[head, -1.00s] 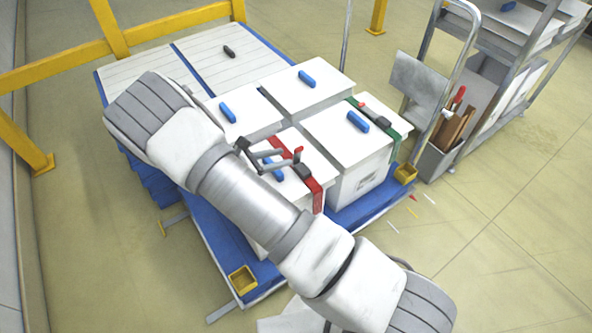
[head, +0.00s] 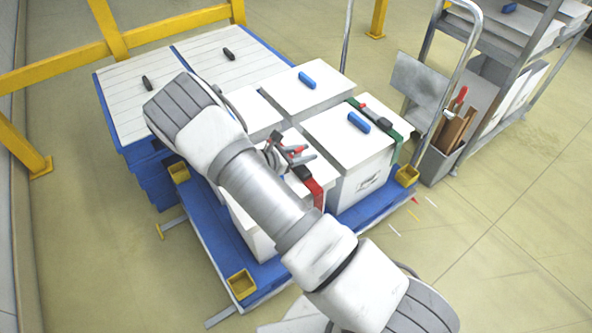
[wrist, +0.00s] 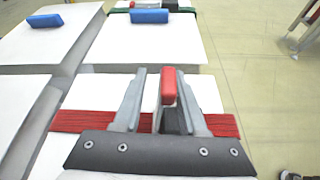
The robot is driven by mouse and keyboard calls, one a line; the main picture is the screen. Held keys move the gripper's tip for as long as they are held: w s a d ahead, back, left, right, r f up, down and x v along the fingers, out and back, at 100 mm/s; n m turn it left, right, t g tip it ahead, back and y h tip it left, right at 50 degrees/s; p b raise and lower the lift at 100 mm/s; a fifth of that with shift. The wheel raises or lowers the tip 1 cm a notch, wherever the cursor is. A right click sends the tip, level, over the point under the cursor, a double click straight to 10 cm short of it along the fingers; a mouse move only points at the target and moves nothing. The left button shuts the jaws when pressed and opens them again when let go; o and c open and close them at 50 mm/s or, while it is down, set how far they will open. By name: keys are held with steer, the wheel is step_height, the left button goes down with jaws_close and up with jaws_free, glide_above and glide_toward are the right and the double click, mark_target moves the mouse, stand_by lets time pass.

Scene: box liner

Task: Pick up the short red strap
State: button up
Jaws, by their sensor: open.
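The short red strap (head: 316,190) lies over the top of the near white box (head: 250,222) and hangs down its side, with a dark buckle and red lever. In the wrist view the strap (wrist: 85,121) runs across the box top, partly hidden behind my gripper's dark mount. My gripper (head: 288,158) is open, low over the box top at the buckle. In the wrist view the red lever (wrist: 168,86) shows between the fingers of my gripper (wrist: 160,78). I cannot tell whether the fingers touch it.
A green strap (head: 398,146) lies on the white box to the right, which has a blue handle (head: 358,123). Another white box (head: 300,83) stands behind. A blue pallet (head: 245,255) carries the boxes. A cart with a metal rail (head: 460,60) stands at right; yellow rails (head: 130,45) stand behind.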

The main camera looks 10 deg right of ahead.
jaws_close()
stand_by(1.3)
